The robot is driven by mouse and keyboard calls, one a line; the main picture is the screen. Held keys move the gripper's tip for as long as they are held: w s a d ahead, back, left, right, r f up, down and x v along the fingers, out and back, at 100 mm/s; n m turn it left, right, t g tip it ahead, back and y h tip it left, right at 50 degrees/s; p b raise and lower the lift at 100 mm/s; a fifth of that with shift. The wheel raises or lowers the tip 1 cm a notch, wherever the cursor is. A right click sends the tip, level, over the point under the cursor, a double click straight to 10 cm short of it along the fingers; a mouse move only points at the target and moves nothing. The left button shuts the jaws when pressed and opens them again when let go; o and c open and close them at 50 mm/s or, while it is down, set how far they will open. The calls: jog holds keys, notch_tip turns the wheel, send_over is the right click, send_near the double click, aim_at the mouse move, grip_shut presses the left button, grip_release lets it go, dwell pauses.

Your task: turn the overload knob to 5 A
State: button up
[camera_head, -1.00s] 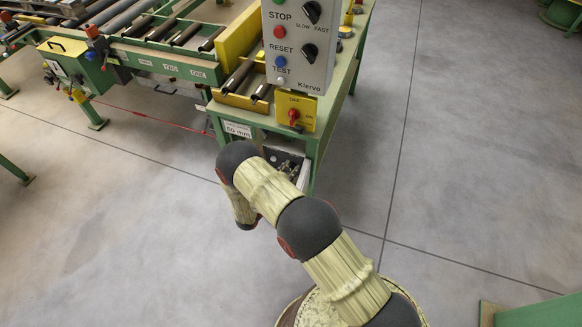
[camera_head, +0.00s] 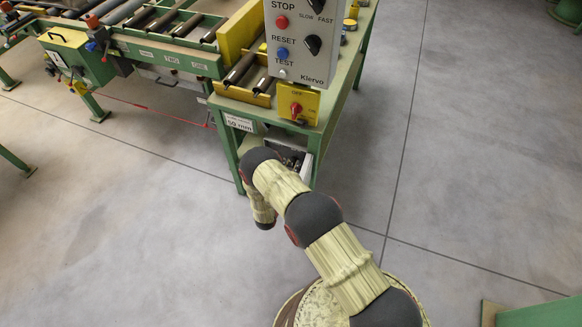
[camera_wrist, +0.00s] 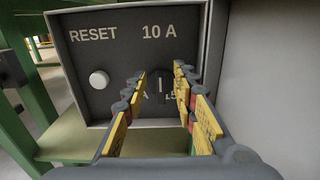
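In the wrist view a dark panel (camera_wrist: 88,52) in a grey box carries the words RESET and 10 A and a round white button (camera_wrist: 99,79). The black overload knob (camera_wrist: 160,88) sits below 10 A, with a pale upright mark on its face. Labels beside its lower part are partly hidden by the fingers. My gripper (camera_wrist: 160,82) is open, its yellow-padded fingers apart on the left and right of the knob. I cannot tell whether they touch it. In the head view my gripper is hidden behind my arm.
In the head view a grey control box (camera_head: 300,45) with STOP, RESET and TEST buttons stands above a yellow switch plate (camera_head: 298,103) with a red knob. A green roller conveyor (camera_head: 165,58) runs to the left. In the wrist view a green post (camera_wrist: 24,85) stands left. Floor at right is open.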

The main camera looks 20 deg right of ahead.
jog(key=shift+w+d, duration=0.1)
jog(key=shift+w, duration=0.05)
jog(key=shift+c, duration=0.8)
grip_shut()
